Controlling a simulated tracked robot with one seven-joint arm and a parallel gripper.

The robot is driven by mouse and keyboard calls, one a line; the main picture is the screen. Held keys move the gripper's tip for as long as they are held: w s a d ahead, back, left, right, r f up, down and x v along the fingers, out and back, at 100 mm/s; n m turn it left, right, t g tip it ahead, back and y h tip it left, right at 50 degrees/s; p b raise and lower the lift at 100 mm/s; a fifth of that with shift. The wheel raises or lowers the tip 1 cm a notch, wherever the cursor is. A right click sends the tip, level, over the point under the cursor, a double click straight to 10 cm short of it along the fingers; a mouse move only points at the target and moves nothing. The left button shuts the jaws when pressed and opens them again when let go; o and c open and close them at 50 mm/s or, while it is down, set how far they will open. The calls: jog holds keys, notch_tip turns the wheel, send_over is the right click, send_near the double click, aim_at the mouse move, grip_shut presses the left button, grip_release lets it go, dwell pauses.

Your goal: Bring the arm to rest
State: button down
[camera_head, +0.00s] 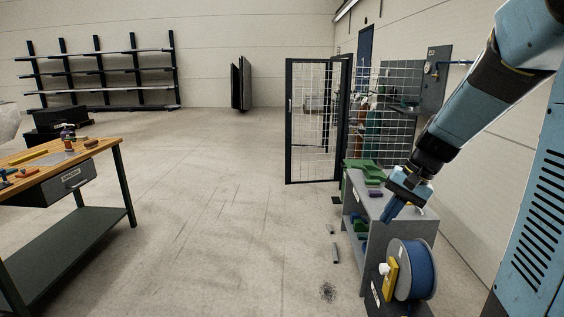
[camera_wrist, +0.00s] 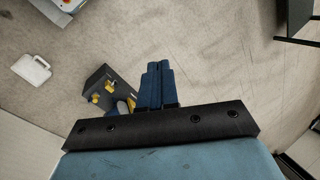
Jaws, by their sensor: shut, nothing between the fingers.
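My gripper (camera_head: 391,211) is at the end of my blue and black arm, which reaches in from the upper right of the head view. It points downward over or in front of the grey shelf unit (camera_head: 408,208); I cannot tell the gap between them. In the wrist view the two blue fingers (camera_wrist: 160,84) lie together with nothing between them.
A blue spool (camera_head: 414,270) stands close below my gripper. Green parts (camera_head: 366,169) lie on the unit's far end. A mesh cage (camera_head: 318,122) is behind, a wooden-topped workbench (camera_head: 108,145) at left. The middle floor is mostly open. The wrist view shows a white case (camera_wrist: 31,69).

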jog(key=s+a+r+n+t+h, duration=0.1)
jog(key=s+r, duration=0.3)
jog(key=s, duration=0.4)
jog(key=s+a+r+n+t+h, duration=0.1)
jog(key=s+r+n+t+h, duration=0.2)
jog(key=s, duration=0.5)
jog(key=shift+s+a+r+n+t+h, duration=0.2)
jog(key=shift+s+r+n+t+h, duration=0.3)
jog(key=shift+r, duration=0.7)
jog(key=shift+w, duration=0.1)
